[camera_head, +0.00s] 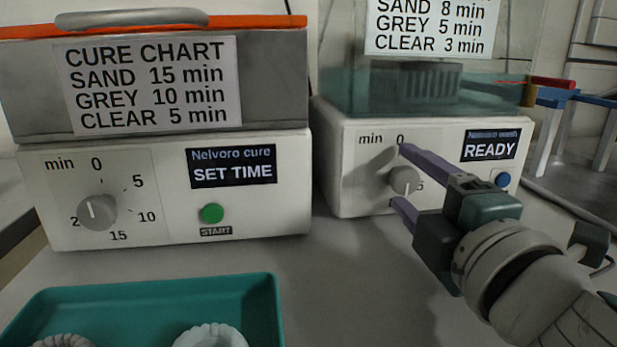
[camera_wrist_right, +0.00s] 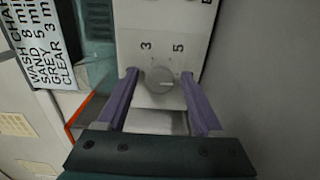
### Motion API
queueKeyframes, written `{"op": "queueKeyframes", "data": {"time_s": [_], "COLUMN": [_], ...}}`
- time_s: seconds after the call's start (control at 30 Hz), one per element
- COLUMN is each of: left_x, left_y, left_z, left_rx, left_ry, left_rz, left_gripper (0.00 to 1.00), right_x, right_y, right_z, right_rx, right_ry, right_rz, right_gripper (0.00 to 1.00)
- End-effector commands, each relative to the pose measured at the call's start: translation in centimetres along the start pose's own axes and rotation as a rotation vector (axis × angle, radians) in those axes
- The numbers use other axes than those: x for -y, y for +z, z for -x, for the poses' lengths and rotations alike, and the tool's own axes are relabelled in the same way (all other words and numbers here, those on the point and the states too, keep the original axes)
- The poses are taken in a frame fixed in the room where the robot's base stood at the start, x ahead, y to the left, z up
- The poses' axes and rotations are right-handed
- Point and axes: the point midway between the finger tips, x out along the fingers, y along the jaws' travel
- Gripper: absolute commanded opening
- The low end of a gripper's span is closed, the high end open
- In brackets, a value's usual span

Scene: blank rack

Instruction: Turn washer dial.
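The washer (camera_head: 348,190) stands at the right of the head view, with a lit READY display (camera_head: 490,146) and a blue button (camera_head: 503,180). Its round grey dial (camera_head: 405,180) is on the front panel, with "min" and 0 above it. In the right wrist view the dial (camera_wrist_right: 160,80) shows near the marks 3 and 5. My right gripper (camera_head: 399,175) is open at the panel, one purple finger on each side of the dial. In the wrist view a gap shows between the dial and each finger (camera_wrist_right: 160,75). My left gripper is out of view.
A cure unit (camera_head: 165,235) with its own dial (camera_head: 97,212), SET TIME display and green START button (camera_head: 211,213) stands at left. A teal tray (camera_head: 265,300) with pale ridged parts lies in front. A wash chart (camera_wrist_right: 45,60) is above the washer. Bare counter lies between.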

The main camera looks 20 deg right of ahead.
Motion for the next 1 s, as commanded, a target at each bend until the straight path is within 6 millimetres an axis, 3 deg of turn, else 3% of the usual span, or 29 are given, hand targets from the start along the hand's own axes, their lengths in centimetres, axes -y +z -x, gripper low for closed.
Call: {"op": "queueKeyframes", "data": {"time_s": [0.37,0.8,1.0], "left_x": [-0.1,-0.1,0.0], "left_y": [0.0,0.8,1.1], "left_z": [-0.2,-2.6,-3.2], "left_rx": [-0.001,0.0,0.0], "left_ry": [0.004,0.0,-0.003], "left_rz": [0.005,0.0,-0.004], "left_gripper": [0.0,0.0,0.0], "right_x": [0.2,0.5,0.2], "right_y": [0.0,0.0,0.0], "right_z": [0.9,8.2,9.7], "right_rx": [0.0,0.001,0.0], "right_ry": [-0.002,-0.003,-0.001], "right_rz": [0.0,-0.001,0.001], "right_gripper": [0.7,0.7,0.7]}}
